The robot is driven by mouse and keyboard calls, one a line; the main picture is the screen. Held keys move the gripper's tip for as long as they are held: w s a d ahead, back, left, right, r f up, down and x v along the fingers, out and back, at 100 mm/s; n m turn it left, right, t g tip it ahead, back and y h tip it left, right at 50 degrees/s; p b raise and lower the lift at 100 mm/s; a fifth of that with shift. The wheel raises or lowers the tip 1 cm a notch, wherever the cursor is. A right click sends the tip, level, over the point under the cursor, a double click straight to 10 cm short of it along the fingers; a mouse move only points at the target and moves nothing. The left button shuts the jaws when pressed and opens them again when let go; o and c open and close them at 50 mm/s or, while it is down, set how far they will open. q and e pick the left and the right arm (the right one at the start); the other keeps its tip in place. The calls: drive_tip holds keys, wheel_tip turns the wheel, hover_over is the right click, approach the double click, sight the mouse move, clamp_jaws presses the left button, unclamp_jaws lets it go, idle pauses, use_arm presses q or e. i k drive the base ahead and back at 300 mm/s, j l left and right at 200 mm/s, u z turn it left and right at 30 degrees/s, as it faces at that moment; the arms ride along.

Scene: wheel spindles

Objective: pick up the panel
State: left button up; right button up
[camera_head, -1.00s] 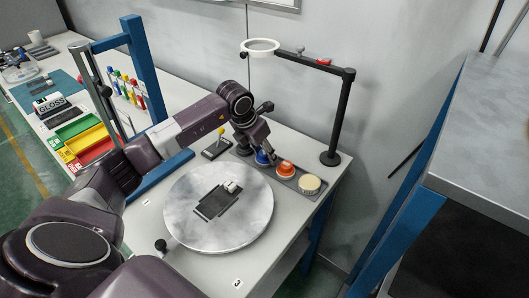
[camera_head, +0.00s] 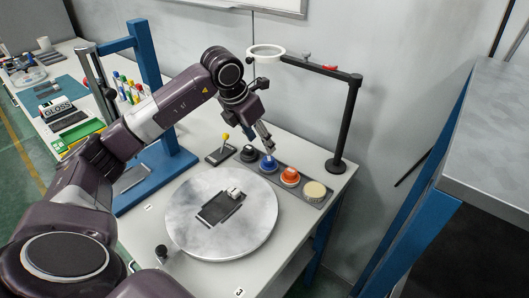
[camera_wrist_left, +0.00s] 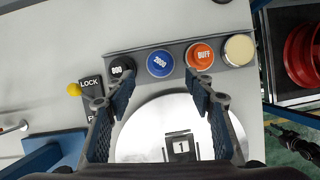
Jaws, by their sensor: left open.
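A dark, flat rectangular panel (camera_head: 217,208) lies on a round grey marbled disc (camera_head: 190,236) on the white table. A small white block sits at its upper right edge. In the left wrist view, a dark piece marked "1" (camera_wrist_left: 180,148) shows on the disc, low between the fingers; its lower part is cut off. My left gripper (camera_head: 268,146) is open and empty, above and beyond the disc, by the blue knob. Its two fingers also show wide apart in the left wrist view (camera_wrist_left: 159,102).
A strip of knobs, black (camera_head: 249,153), blue (camera_head: 268,163), orange (camera_head: 290,177) and cream (camera_head: 314,191), lies behind the disc. A black stand (camera_head: 346,125) carries a white ring (camera_head: 265,51). A yellow-tipped lever (camera_head: 224,139) and blue frame (camera_head: 150,70) stand left.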

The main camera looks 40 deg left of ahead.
sight(215, 212)
drive_tip(key=k+l, duration=1.25)
